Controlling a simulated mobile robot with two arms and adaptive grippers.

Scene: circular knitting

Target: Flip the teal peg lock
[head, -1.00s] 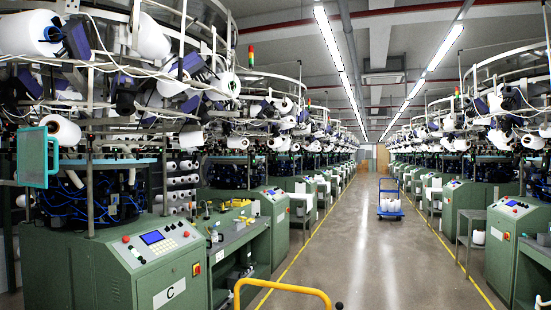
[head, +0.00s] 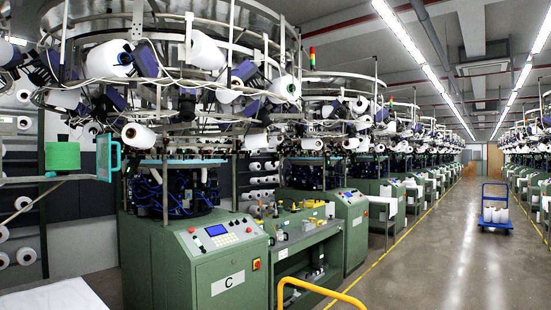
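I cannot make out a teal peg lock for certain. A teal-framed panel (head: 107,158) stands upright at the left, in front of the near knitting machine. Whether either of these belongs to a peg lock I cannot tell. Neither of my grippers is in the head view.
A yellow tubular handle (head: 318,291) rises at the bottom edge. A white-topped surface (head: 55,297) is at lower left. The aisle floor (head: 435,265) is open, with a blue cart (head: 495,210) further back.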

